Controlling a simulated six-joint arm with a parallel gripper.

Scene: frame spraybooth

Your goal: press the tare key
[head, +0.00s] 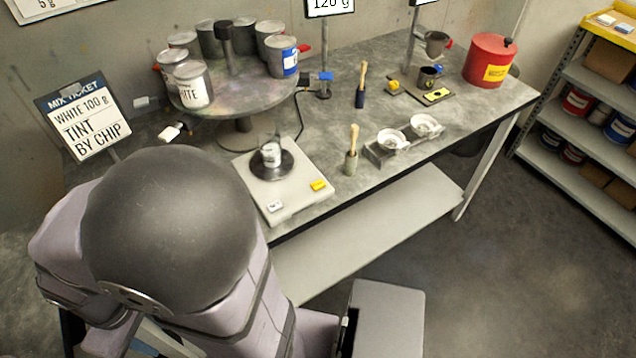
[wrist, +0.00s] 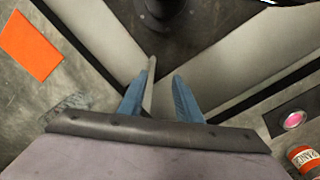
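A flat pale scale (head: 298,193) sits near the front edge of the grey bench. The scale is not recognisable in that view, and my gripper is hidden in the head view.
A turntable (head: 235,95) with several cans stands behind the scale. A readout (head: 330,7) shows 120 g. The wrist view shows an orange square (wrist: 31,46) and a pink button (wrist: 293,120).

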